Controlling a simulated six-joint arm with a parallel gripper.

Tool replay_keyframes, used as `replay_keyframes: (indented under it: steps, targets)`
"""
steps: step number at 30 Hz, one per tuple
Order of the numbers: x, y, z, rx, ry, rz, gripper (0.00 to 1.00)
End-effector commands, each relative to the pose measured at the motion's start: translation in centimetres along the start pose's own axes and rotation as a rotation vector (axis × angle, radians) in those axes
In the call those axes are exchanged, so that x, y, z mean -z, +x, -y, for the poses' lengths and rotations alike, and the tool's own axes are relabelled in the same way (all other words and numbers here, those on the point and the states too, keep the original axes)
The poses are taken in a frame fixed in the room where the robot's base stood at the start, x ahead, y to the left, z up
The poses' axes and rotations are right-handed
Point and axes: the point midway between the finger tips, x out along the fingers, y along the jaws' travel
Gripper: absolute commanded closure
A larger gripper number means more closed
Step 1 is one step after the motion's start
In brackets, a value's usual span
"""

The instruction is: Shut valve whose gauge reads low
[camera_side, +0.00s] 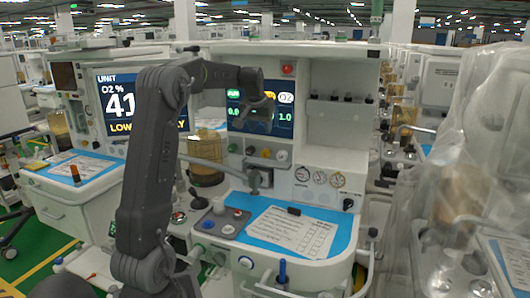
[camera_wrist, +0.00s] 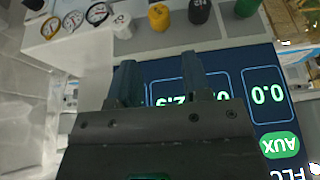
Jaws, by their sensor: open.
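Three round dial gauges sit side by side on the cart's white front panel, at left (camera_side: 302,174), middle (camera_side: 320,177) and right (camera_side: 337,180). They also show at the top left of the wrist view; their needle readings are too small to tell. To their left is a row of valve knobs: green (camera_side: 232,148), black (camera_side: 250,150), yellow-orange (camera_side: 265,152) and white (camera_side: 281,155). In the wrist view the white (camera_wrist: 122,27), yellow (camera_wrist: 159,17), black (camera_wrist: 199,11) and green (camera_wrist: 246,6) knobs lie beyond my gripper (camera_wrist: 160,68). It is open and empty, in front of the screen above the knobs.
The cart's screen (camera_wrist: 265,95) is close behind my gripper. Below the panel is a blue worktop with a printed sheet (camera_side: 292,231) and a grey tray (camera_side: 222,222). An amber canister (camera_side: 207,178) stands left. A plastic-draped cart (camera_side: 470,190) is at right.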

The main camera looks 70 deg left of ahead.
Motion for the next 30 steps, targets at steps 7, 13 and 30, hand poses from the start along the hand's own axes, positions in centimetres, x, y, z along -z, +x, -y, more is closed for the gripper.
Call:
replay_keyframes:
  steps: [7,13,30]
  targets:
    - [-0.1,5.3,-0.1,-0.001,0.001,0.005,0.56]
    - [-0.1,9.0,-0.1,-0.001,0.002,0.003,0.56]
    - [0.0,11.6,-0.1,-0.001,0.002,-0.001,0.56]
